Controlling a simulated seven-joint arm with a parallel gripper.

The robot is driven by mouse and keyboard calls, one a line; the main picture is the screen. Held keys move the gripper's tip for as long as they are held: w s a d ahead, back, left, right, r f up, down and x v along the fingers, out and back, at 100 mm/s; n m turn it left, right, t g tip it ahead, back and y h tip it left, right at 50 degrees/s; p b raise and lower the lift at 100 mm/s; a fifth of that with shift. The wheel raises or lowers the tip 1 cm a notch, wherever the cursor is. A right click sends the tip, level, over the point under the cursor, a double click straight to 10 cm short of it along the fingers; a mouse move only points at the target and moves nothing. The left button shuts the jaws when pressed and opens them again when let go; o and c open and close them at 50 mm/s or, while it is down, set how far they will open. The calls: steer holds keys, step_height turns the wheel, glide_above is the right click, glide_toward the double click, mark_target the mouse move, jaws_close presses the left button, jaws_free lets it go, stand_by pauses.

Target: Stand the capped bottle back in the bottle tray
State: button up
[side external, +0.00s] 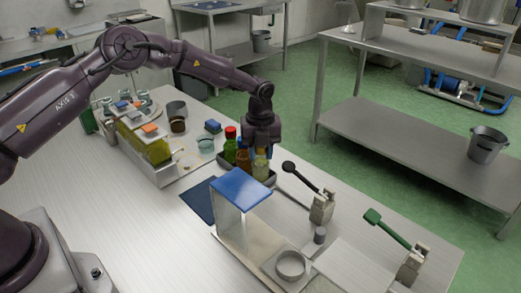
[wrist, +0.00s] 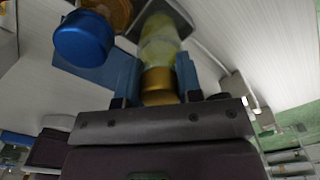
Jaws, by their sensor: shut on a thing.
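My gripper (side external: 262,150) points down over the dark bottle tray (side external: 264,182). In the wrist view its two blue fingers (wrist: 158,80) are shut on a pale yellow-green bottle (wrist: 160,44) with a gold cap (wrist: 158,86). That bottle (side external: 261,168) looks upright at the right end of the tray; I cannot tell whether its base touches the tray floor. Beside it are a brown bottle (side external: 243,160) with a blue cap (wrist: 85,38) and a green bottle (side external: 230,150) with a red cap (side external: 230,132). The gripper hides the held bottle's cap in the side view.
A blue-topped stand (side external: 240,188) is in front of the tray. Two lever devices, one black-handled (side external: 308,180) and one green-handled (side external: 395,235), stand to the right. A crate (side external: 150,150) with yellow contents is at the left. Bare table lies at the front left.

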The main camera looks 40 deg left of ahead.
steer(key=shift+f, duration=0.25)
steer(key=o, duration=1.4)
steer(key=shift+c, duration=0.2)
steer(key=shift+r, duration=4)
